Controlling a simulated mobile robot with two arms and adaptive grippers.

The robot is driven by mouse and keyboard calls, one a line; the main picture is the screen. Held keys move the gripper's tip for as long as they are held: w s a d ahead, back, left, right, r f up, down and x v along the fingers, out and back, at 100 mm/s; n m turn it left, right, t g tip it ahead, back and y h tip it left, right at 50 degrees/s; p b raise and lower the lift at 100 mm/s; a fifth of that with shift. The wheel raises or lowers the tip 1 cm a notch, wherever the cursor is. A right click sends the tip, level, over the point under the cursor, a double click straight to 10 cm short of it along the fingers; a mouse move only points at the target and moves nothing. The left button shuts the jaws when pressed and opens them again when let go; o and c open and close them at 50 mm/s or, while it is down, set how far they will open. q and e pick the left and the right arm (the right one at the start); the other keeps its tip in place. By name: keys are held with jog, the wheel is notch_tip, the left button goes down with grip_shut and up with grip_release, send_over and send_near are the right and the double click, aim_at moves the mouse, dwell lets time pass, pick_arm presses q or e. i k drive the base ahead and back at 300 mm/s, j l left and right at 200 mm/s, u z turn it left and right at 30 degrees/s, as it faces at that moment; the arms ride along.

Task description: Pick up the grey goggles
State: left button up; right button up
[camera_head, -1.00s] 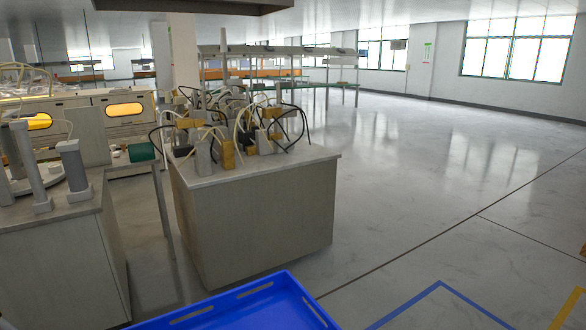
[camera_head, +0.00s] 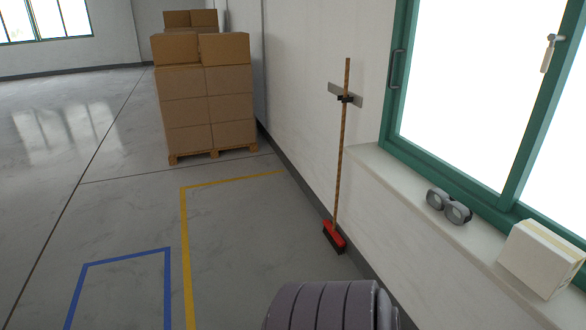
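The grey goggles (camera_head: 449,206) lie on the white window sill (camera_head: 408,188) at the right, below the green window frame. A grey ribbed part of my own body shows at the bottom middle. Neither of my grippers shows in the head view, so none is seen near the goggles.
A white box (camera_head: 543,258) sits on the sill right of the goggles. A broom with a red head (camera_head: 334,237) leans on the wall. Stacked cartons (camera_head: 208,105) stand on a pallet at the back. The floor at left is clear, with blue and yellow lines.

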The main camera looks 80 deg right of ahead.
aim_at(454, 211)
jog(key=z, duration=3.5)
